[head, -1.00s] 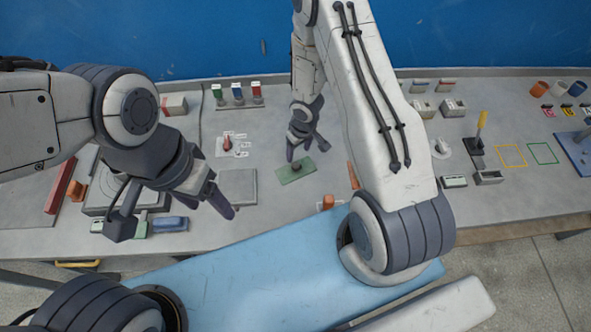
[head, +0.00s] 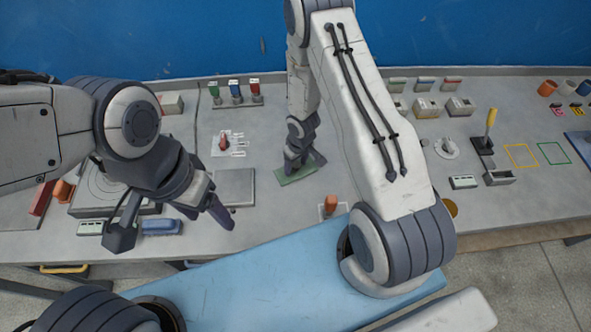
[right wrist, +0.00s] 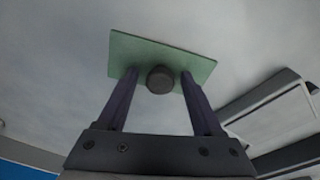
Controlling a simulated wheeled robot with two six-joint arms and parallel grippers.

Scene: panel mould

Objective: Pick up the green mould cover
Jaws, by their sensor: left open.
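The green mould cover (head: 297,176) is a thin flat plate lying on the grey worktop near the middle of the head view. It also shows in the right wrist view (right wrist: 160,55), with a dark round knob (right wrist: 160,79) on its face. My right gripper (head: 302,164) is down at the cover. In the right wrist view its two fingers (right wrist: 159,80) stand open on either side of the knob, with a small gap to each side. My left gripper (head: 212,214) is open and empty above the worktop's front, to the left of the cover.
A grey square plate (head: 235,187) lies left of the cover. An orange-knobbed part (head: 331,204) stands in front right of it. A blue block (head: 162,226) lies near my left gripper. A yellow-handled lever (head: 489,128) stands to the right.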

